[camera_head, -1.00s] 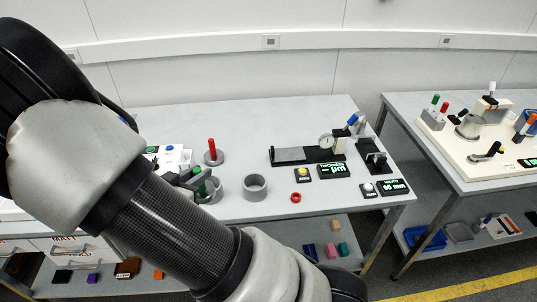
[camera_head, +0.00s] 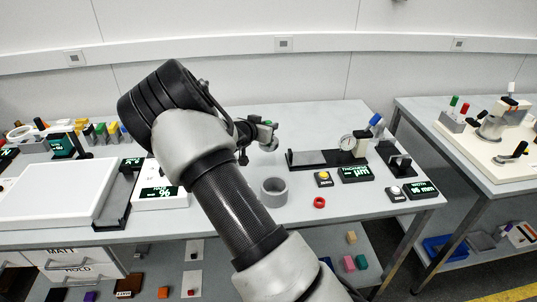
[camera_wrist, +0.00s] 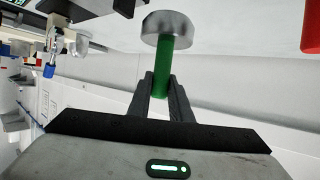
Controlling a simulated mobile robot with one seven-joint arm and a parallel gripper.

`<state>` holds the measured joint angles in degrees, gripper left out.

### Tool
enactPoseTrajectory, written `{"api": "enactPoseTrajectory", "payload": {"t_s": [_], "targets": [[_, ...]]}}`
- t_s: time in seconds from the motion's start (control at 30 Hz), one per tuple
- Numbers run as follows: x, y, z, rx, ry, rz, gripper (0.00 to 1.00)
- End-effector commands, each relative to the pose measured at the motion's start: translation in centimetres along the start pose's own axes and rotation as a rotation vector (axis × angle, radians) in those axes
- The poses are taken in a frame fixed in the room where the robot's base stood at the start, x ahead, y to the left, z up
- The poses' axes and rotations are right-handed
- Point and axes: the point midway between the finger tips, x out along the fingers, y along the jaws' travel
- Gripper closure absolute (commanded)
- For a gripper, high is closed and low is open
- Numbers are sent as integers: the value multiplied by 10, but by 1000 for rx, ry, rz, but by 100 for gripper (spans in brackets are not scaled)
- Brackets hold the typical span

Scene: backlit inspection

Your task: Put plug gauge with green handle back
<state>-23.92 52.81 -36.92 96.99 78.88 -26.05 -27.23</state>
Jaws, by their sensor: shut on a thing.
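The plug gauge with the green handle (camera_wrist: 164,62) is held in my gripper (camera_wrist: 160,88), whose fingers are shut on the green handle. Its round metal end (camera_wrist: 168,27) points away from the palm in the wrist view. In the head view my gripper (camera_head: 262,130) is above the back of the table, left of the dial gauge stand. The gauge's metal end (camera_head: 270,146) shows there, apparently off the table surface. A grey ring (camera_head: 274,192) stands nearer the front. A red block-like part (camera_wrist: 311,26) shows at the wrist view's right edge.
A white box (camera_head: 160,187) with a display is left of my arm. My arm hides the table's middle. The back of the table right of my gripper is clear.

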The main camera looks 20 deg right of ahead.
Motion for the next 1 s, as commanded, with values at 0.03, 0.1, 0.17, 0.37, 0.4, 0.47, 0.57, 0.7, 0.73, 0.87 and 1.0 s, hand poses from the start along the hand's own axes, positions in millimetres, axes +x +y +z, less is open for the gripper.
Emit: {"api": "enactPoseTrajectory", "payload": {"t_s": [0.03, 0.1, 0.17, 0.37, 0.4, 0.47, 0.57, 0.7, 0.73, 0.87, 1.0], "targets": [[5, 0, 11, -2, 1, 1, 100], [8, 0, 20, -1, 1, 1, 100], [10, 0, 25, 0, 2, 1, 100], [16, 0, 41, 1, 1, 1, 100], [19, 0, 47, -2, 1, 1, 100], [22, 0, 55, 0, 2, 1, 100], [26, 0, 63, 2, 3, 1, 100], [26, -1, 62, 4, 3, 0, 100], [26, -1, 62, 4, 3, 0, 100], [27, 0, 65, 3, 2, 0, 100], [27, 0, 66, 3, 1, 0, 66]]}}
